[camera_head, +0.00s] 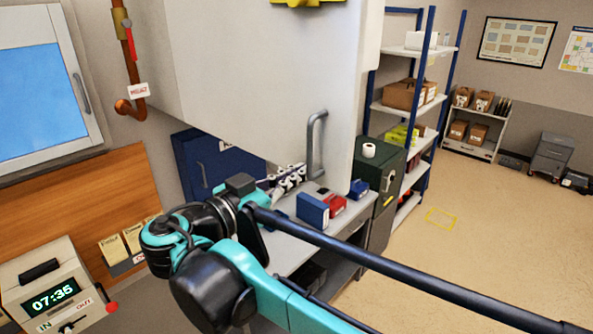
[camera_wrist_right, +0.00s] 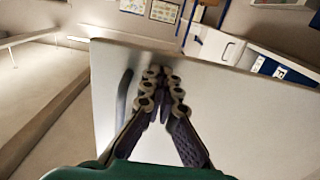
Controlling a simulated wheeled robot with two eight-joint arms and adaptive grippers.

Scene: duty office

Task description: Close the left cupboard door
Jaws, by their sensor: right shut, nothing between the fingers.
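A large pale grey cupboard door (camera_head: 250,75) hangs open across the upper middle of the head view. Its grey bar handle (camera_head: 317,145) is near its right edge. In the right wrist view the door panel (camera_wrist_right: 240,130) fills the middle, with the handle (camera_wrist_right: 123,105) left of the fingers. My right gripper (camera_head: 290,177) is shut and empty, at the door's lower part, left of the handle. In the wrist view its fingertips (camera_wrist_right: 164,78) lie over the panel; I cannot tell whether they touch it. The cupboard's inside is hidden. My left gripper is out of view.
A grey desk (camera_head: 290,250) with a blue box (camera_head: 312,211) and red items stands below the door. A dark green safe (camera_head: 378,178) and blue-posted shelves (camera_head: 409,108) are to the right. A time clock (camera_head: 45,285) is at lower left. Open floor lies right.

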